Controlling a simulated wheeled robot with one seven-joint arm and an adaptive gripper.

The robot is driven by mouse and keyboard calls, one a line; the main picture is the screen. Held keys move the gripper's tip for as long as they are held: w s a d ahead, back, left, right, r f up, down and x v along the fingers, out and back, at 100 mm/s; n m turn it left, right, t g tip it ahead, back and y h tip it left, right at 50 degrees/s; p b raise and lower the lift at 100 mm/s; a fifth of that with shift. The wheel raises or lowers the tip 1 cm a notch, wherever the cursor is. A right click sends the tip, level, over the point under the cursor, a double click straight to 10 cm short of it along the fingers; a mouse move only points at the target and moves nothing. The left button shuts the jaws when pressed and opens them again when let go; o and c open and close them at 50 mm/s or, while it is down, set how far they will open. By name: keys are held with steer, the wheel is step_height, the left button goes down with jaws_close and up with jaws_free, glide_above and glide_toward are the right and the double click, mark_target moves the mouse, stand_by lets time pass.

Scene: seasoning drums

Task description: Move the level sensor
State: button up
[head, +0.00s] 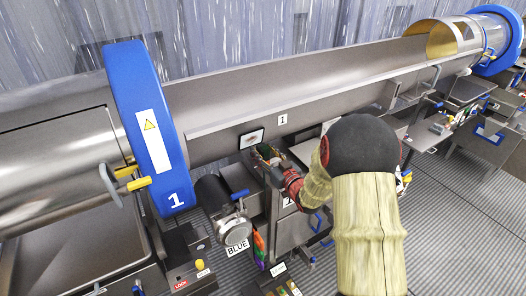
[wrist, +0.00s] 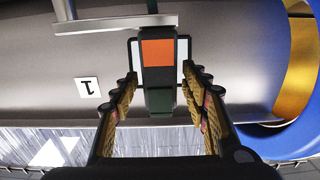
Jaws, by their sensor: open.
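A dark upright block with an orange face, which I take to be the level sensor (wrist: 158,53), stands in the middle of the wrist view. Its lower part is dark green. My gripper (wrist: 163,88) is open, with one finger on each side of the block and a visible gap at each side. In the head view my gripper (head: 268,158) is beside the long drum, just below a small white-framed panel. The sensor is small there and mostly hidden by the gripper, so I cannot tell its outline.
The long metal drum (head: 330,90) runs behind my gripper, with a blue ring (head: 122,85) marked 1 at left. The white-framed panel (head: 251,139) is close to the gripper. A dark cylinder (head: 213,194) with a BLUE label is lower left. Striped floor (head: 455,215) is free at right.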

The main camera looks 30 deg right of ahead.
steer(key=shift+w, duration=0.25)
steer(key=shift+c, duration=0.6)
jaws_close()
